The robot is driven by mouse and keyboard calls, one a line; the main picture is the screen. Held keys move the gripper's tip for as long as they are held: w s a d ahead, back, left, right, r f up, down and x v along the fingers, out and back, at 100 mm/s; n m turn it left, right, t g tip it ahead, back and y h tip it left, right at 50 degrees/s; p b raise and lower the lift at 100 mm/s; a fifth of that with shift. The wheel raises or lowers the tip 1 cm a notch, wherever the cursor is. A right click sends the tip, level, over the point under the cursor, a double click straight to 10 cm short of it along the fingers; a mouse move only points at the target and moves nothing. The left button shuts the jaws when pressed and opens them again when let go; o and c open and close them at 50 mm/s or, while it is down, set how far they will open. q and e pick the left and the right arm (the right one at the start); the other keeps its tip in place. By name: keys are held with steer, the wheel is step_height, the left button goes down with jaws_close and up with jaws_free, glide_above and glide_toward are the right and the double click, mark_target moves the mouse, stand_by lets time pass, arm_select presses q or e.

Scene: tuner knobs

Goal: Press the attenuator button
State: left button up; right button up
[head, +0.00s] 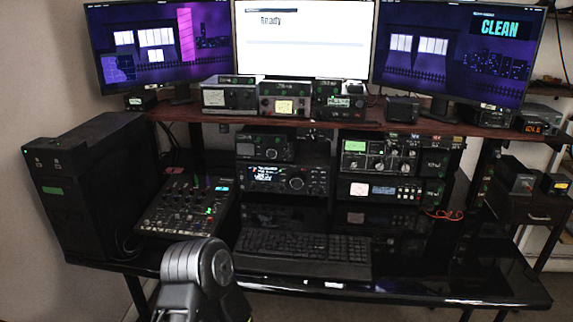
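I cannot pick out a button marked attenuator at this size. Several radio units with small buttons and knobs stand on the desk. A radio with a lit display (288,179) is in the middle, with a smaller unit (265,147) above it. To the right are a unit with a green screen (380,155) and a lower unit with a lit display (380,190). A grey and black part of one of my arms rises at the bottom, left of centre, in front of the desk edge. No gripper fingers show, so neither gripper is in view.
A keyboard (302,254) lies at the front of the glossy black desk (450,275). A mixer (188,205) and a black computer tower (95,185) stand left. A shelf (400,125) carries small devices below three monitors. The desk's front right is clear.

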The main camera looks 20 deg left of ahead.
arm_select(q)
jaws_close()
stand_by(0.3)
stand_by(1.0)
